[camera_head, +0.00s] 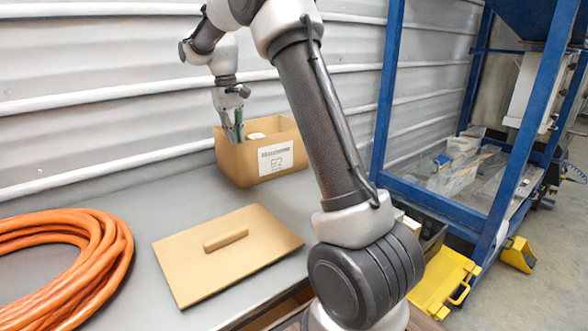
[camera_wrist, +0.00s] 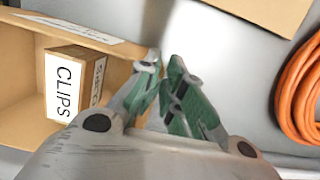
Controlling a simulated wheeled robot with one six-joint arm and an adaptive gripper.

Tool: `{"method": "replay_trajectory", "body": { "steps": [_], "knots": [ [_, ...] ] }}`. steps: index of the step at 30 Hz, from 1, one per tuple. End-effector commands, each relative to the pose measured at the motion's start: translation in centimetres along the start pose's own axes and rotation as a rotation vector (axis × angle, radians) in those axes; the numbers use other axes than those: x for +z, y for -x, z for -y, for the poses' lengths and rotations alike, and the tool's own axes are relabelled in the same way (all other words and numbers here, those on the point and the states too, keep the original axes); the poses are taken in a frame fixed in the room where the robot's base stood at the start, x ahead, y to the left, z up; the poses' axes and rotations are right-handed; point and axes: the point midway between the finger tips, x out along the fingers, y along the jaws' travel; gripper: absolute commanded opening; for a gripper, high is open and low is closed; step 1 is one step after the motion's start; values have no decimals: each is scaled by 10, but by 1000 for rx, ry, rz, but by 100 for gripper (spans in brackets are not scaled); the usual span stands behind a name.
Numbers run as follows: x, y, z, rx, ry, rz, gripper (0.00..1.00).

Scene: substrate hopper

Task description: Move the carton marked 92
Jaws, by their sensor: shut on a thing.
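An open tan carton (camera_head: 236,160) stands on the grey table near the corrugated wall. Its white front label (camera_head: 276,158) has a line of print and a large mark too blurred to read surely. My gripper (camera_head: 235,138) points down at the carton's left side and is shut on its wall. In the wrist view the fingers (camera_wrist: 167,72) are at the edge of the carton (camera_wrist: 18,115), partly hiding the gripped wall. A small box labelled CLIPS (camera_wrist: 66,84) is inside the carton.
A flat tan lid (camera_head: 190,260) with a bar handle lies in front of the carton. An orange hose coil (camera_head: 110,250) lies at left. A blue frame (camera_head: 386,90) and a yellow case (camera_head: 440,283) stand at right. Some bare table lies between hose and carton.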

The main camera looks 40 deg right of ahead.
Motion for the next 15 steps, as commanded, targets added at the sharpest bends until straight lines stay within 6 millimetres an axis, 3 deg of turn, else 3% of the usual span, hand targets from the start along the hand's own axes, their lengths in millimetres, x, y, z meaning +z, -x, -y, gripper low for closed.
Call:
{"method": "replay_trajectory", "body": {
  "steps": [15],
  "knots": [
    [-6,2,0,-2,0,3,0]
  ]
}}
